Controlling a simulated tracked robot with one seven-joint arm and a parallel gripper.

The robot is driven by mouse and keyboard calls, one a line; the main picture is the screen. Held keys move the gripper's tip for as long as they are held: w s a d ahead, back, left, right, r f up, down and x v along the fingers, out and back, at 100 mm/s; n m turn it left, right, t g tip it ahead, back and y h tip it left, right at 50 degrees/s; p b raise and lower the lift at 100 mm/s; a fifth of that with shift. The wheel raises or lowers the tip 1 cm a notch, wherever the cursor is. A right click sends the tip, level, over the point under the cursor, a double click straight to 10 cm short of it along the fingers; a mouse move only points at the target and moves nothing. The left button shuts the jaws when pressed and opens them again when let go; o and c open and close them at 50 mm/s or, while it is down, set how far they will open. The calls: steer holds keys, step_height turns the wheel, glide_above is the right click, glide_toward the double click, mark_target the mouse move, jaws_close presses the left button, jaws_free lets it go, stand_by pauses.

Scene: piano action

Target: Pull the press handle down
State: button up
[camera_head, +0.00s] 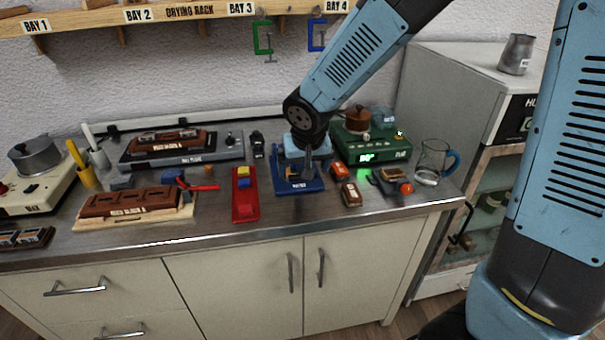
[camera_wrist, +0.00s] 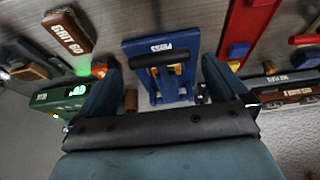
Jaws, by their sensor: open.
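The blue press (camera_head: 312,186) stands on the bench near its front edge, right of the red fixture. It also shows in the wrist view (camera_wrist: 134,48), with a black handle bar (camera_wrist: 160,58) lying across it. My gripper (camera_head: 307,152) is above and behind the press and hides part of it in the head view; the handle is hard to make out there. In the wrist view my gripper (camera_wrist: 158,70) is open, one finger on each side of the press, and nothing is held. I cannot tell whether the fingers touch the handle.
The red fixture (camera_head: 245,207) stands left of the press. A green scale-like box (camera_head: 370,150), a small brown-red block (camera_head: 351,195) and a glass jug (camera_head: 432,160) are on the right. The drying rack (camera_head: 190,12) runs along the wall above.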

steer(key=v, duration=0.9)
steer(key=shift+s, duration=0.15)
steer(key=shift+r, duration=0.15)
